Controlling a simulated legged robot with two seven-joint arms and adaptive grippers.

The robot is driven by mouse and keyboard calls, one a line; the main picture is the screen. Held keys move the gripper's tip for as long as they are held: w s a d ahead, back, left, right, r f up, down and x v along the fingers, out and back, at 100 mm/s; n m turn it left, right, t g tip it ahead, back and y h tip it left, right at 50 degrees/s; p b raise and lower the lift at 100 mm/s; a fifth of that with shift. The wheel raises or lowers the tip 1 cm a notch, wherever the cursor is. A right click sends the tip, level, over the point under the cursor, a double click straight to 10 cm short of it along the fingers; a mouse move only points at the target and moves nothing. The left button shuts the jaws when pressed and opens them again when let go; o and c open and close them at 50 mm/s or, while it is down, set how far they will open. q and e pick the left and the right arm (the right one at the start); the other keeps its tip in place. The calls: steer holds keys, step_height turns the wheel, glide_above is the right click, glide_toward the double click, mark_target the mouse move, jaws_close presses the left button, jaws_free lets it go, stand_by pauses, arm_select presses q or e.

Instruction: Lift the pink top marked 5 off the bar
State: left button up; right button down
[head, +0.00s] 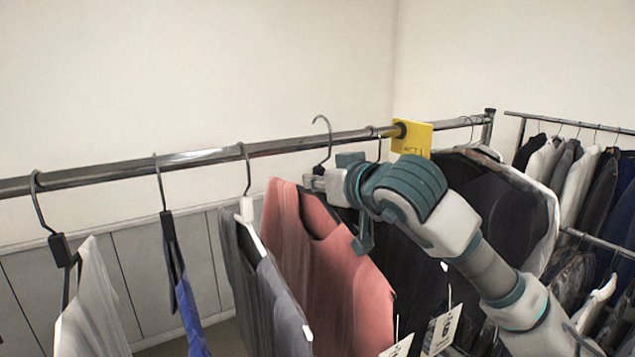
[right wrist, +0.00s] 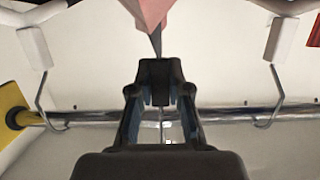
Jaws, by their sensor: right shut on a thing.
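The pink top (head: 335,270) hangs from a dark hanger whose hook (head: 322,125) rises higher over the bar (head: 275,146) than the neighbouring hooks. Whether the hook still touches the bar is unclear. My right gripper (head: 318,182) is shut on the hanger just under its hook, at the top's neckline. In the right wrist view the gripper (right wrist: 160,82) grips the hanger's neck, with pink cloth (right wrist: 150,12) beyond it and the bar (right wrist: 225,115) behind. A white tag (head: 398,346) hangs by the pink top; its number is not readable. My left gripper is out of view.
A grey garment (head: 262,295) hangs close on the left, then a blue one (head: 187,310) and a pale one (head: 95,300). Dark garments (head: 480,200) and a yellow divider (head: 412,138) are on the right. A tag marked 6 (head: 442,330) hangs there. Another rack stands far right.

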steer(key=shift+s+d, duration=0.25)
steer(key=shift+s, duration=0.15)
steer(key=shift+s+d+b, duration=0.5)
steer(key=shift+s+d, duration=0.1)
steer(key=shift+d, duration=0.25)
steer(key=shift+s+d, duration=0.55)
steer(key=shift+d, duration=0.05)
steer(key=shift+s+b, duration=0.4)
steer(key=shift+s+a, duration=0.1)
steer(key=shift+s, duration=0.2)
steer(key=shift+w+r, duration=0.1)
